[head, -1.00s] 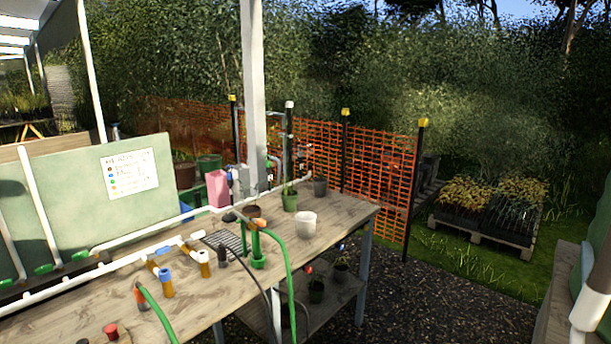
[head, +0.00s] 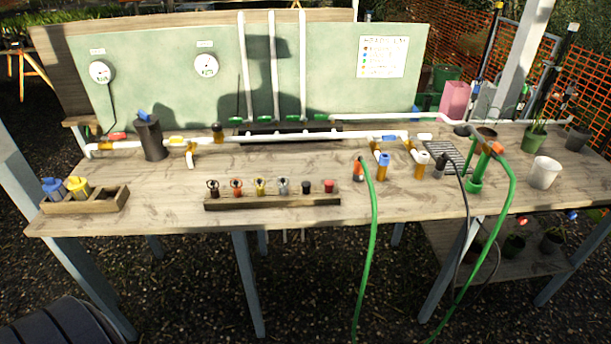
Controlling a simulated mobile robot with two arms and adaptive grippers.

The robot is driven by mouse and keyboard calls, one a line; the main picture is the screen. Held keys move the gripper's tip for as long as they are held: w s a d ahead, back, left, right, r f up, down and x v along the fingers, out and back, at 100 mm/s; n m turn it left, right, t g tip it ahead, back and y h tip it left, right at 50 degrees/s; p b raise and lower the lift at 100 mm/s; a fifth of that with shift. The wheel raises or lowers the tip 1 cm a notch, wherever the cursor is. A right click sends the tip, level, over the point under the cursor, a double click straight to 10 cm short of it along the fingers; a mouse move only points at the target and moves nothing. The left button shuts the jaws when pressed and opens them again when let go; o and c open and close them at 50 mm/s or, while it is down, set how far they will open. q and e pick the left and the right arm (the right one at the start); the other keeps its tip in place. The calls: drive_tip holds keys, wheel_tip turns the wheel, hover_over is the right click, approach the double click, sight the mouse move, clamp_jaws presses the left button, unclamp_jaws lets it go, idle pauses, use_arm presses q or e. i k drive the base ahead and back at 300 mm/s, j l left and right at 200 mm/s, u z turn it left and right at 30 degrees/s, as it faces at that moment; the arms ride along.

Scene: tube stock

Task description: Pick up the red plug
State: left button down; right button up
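The red plug (head: 329,186) is a small short piece with a red top. It sits at the right end of a low wooden rack (head: 270,202) near the front edge of the workbench. A black plug (head: 306,187) stands just left of it, apart from it. Further left on the rack are several small fittings in grey, yellow, orange-red and black. Neither of my grippers is in the head view.
White pipework (head: 270,138) runs along the back of the bench (head: 150,190). A green hose (head: 372,230) hangs over the front edge, right of the rack. A wooden box (head: 110,201) with blue and yellow fittings stands far left. The bench front before the rack is clear.

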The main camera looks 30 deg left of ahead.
sight(330, 185)
drive_tip(key=u, duration=1.05)
drive_tip(key=i+l+u, duration=0.1)
drive_tip(key=l+u, duration=0.25)
drive_tip(key=i+l+u, duration=0.1)
drive_tip(key=u, duration=0.25)
drive_tip(key=l+u, duration=0.35)
drive_tip(key=i+j, duration=0.05)
